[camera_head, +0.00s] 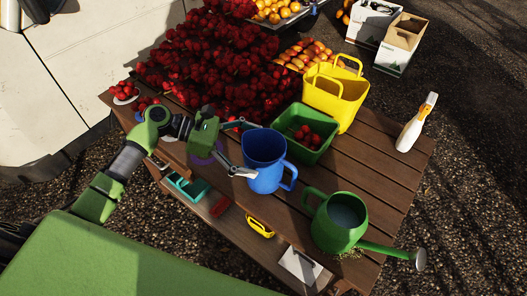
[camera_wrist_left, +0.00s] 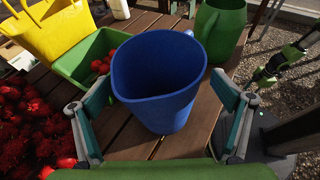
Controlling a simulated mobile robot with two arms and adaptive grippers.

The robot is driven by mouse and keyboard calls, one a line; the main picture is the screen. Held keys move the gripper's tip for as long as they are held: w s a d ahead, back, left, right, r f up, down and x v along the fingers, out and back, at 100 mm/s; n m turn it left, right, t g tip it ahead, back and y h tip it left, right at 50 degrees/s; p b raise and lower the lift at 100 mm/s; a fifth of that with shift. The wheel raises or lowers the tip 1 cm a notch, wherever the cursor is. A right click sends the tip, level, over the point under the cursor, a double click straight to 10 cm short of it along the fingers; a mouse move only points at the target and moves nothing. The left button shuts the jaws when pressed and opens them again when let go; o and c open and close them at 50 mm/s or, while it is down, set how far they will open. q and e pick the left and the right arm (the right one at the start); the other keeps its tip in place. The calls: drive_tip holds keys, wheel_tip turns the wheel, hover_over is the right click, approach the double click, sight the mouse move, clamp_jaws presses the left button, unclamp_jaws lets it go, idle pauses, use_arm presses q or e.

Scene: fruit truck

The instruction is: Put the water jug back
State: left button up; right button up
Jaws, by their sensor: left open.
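The blue jug (camera_head: 265,165) stands upright on the wooden table, with its handle toward the lower right in the head view. My left gripper (camera_head: 247,149) is open, with one finger on each side of the jug's near part. In the left wrist view the blue jug (camera_wrist_left: 160,85) sits centred between the two spread fingers. I see no clear contact between fingers and jug. A green and black part at the right of the left wrist view may be my right arm; its jaws are too small to tell.
A green crate (camera_head: 283,140) with several red fruits stands close behind the jug. A green watering can (camera_head: 332,236) stands to its right. A yellow basket (camera_head: 349,103) and a white spray bottle (camera_head: 413,128) stand farther back. Red fruit heaps fill the table's left.

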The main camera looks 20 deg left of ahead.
use_arm(q)
drive_tip(key=b+v, duration=0.1)
drive_tip(key=v, duration=0.8)
drive_tip(key=shift+w+a+b, duration=0.2)
drive_tip(key=shift+w+b, duration=0.05)
drive_tip(key=shift+b, duration=0.05)
use_arm(e)
drive_tip(key=shift+w+a+f, duration=0.1)
drive_tip(key=shift+a+f, duration=0.15)
drive_tip(key=shift+f, duration=0.25)
drive_tip(key=shift+a+f, duration=0.2)
drive_tip(key=shift+f, duration=0.3)
drive_tip(key=shift+d, duration=0.1)
use_arm(q)
drive_tip(key=shift+s+d+r, duration=0.1)
drive_tip(key=shift+s+d, duration=0.2)
drive_tip(key=shift+s, duration=0.15)
use_arm(e)
drive_tip(key=shift+s+d, duration=0.3)
drive_tip(key=shift+d, duration=0.5)
use_arm(q)
drive_tip(key=shift+w+a, duration=0.1)
drive_tip(key=shift+w, duration=0.15)
use_arm(e)
drive_tip(key=shift+w+a, duration=0.15)
